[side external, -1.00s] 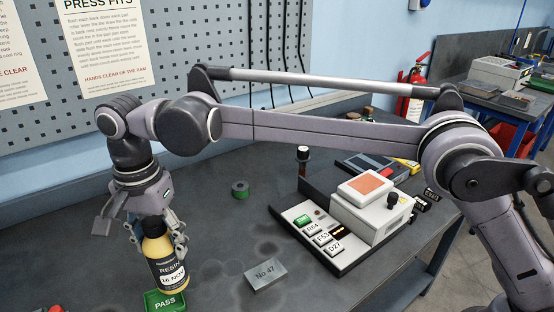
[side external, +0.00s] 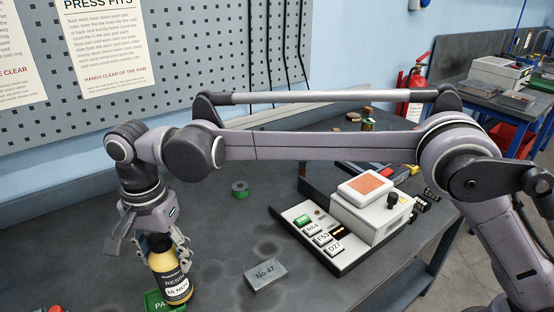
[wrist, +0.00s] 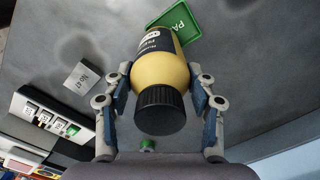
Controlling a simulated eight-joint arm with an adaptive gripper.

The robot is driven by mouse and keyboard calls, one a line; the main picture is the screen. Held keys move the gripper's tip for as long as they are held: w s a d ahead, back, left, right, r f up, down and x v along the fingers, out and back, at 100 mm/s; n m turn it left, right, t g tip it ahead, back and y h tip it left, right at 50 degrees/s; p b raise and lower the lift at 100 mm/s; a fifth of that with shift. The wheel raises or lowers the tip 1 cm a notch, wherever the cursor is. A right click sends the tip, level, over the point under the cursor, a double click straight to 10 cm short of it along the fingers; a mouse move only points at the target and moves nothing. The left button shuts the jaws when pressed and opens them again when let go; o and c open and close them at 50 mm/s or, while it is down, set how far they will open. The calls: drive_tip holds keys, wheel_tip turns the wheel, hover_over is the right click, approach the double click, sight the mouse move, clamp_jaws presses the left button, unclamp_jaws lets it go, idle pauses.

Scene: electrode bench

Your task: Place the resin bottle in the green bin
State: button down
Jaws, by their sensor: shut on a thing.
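The resin bottle (side external: 170,273) is yellow with a black cap and a dark and white label. My gripper (side external: 168,255) is shut around its upper part at the left of the side view. The bottle stands roughly upright, slightly tilted. The green bin (side external: 152,300), marked PASS, shows low at the left; the bottle hides its right part. I cannot tell whether the bottle's base is inside it or beside it. In the wrist view the bottle (wrist: 158,68) sits between both fingers, cap nearest, and the green bin (wrist: 178,22) shows past its far end, to the right.
A grey block marked No 47 (side external: 265,275) lies right of the bottle. A white device with an orange top (side external: 365,190) and labelled keys stands further right. A green roll (side external: 240,188) lies behind. Bare bench lies between them. A red object (side external: 55,309) shows at the lower left edge.

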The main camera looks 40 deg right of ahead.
drive_tip(key=shift+c, duration=2.2)
unclamp_jaws()
wheel_tip(320, 180, up, 13)
drive_tip(key=shift+f, duration=0.1)
drive_tip(key=shift+f, duration=6.35)
